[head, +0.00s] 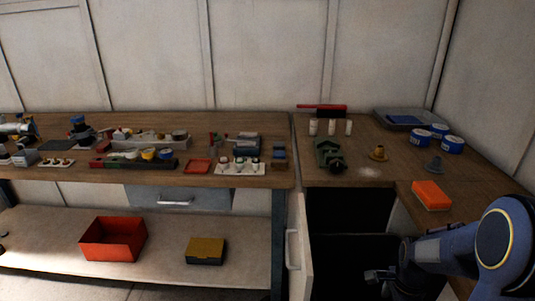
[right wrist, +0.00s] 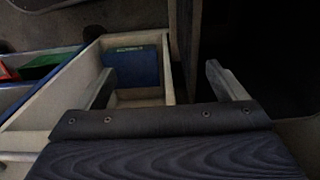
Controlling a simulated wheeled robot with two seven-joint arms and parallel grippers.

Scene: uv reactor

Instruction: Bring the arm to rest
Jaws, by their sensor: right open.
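My right arm (head: 450,250) comes in from the lower right in the head view. Its gripper (head: 376,277) is low, in front of the dark opening under the right-hand bench. In the right wrist view the two fingers of the right gripper (right wrist: 160,72) are spread apart with nothing between them touching both. Beyond the fingers is an open pale drawer (right wrist: 85,75) with a blue box (right wrist: 133,68) inside. I cannot tell whether the left finger touches the drawer. My left gripper is not in view.
The right-hand bench (head: 385,180) carries an orange box (head: 431,195), blue-labelled tubs (head: 452,144) and a green device (head: 328,155). An open pale front with a handle (head: 292,248) stands left of my gripper. A lower shelf (head: 160,262) holds a red bin (head: 113,239).

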